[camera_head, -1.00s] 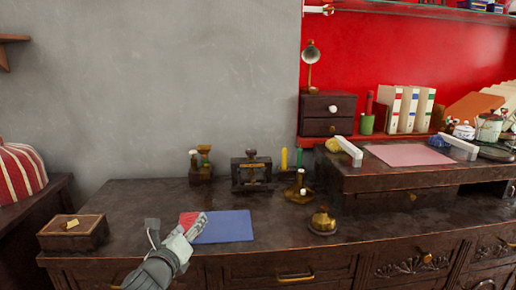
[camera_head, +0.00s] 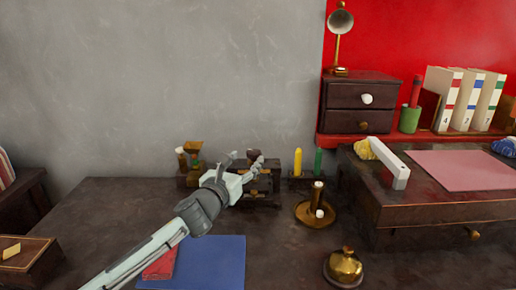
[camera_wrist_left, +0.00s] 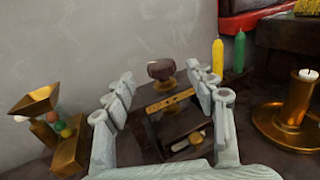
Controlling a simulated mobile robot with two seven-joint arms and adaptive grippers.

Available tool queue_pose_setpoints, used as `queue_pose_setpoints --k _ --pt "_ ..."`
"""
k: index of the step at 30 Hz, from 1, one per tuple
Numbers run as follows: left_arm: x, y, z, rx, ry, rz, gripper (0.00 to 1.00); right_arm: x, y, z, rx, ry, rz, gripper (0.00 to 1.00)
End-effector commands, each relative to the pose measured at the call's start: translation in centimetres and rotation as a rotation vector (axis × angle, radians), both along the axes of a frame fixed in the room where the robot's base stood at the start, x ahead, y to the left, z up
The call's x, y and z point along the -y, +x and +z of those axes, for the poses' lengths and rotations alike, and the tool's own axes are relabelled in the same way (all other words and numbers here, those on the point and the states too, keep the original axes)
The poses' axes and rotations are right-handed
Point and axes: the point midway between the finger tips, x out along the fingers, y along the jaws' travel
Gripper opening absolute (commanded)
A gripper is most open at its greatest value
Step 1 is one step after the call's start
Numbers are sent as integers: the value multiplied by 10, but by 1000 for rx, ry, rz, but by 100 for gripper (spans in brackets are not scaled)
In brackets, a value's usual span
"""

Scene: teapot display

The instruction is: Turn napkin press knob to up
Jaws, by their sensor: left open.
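The napkin press (camera_wrist_left: 178,115) is a dark box-like frame with a brass bar across it and a dark round knob (camera_wrist_left: 161,70) on top. In the head view the press (camera_head: 264,190) stands at the back of the dark desk, partly hidden behind my left gripper (camera_head: 243,163). In the left wrist view my left gripper (camera_wrist_left: 168,93) is open, one finger on each side of the press. The knob shows beyond and between the fingertips, with no visible contact. My right gripper is not in view.
A brass stand with coloured balls (camera_wrist_left: 55,125) is left of the press. Yellow (camera_head: 298,162) and green candles (camera_head: 318,162) and a brass candle holder (camera_head: 316,212) are to the right. A brass bell (camera_head: 344,267) and a blue mat (camera_head: 215,262) lie nearer.

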Motion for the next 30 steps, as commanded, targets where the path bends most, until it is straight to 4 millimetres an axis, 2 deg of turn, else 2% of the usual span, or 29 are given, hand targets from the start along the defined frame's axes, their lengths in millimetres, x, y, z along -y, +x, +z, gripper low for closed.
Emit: queue_pose_setpoints --k 6,10,15,22,23,30 --pt "14 34 1 -1 -4 1 56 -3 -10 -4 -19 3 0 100" --pt "21 50 1 -1 -4 0 56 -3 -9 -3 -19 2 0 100" --pt "25 59 1 0 -3 -1 56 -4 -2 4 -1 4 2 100" --pt "25 60 1 0 -3 0 56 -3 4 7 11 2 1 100" --pt "25 60 1 0 -3 0 55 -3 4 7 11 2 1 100" --pt "25 60 1 0 -3 0 25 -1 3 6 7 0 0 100"
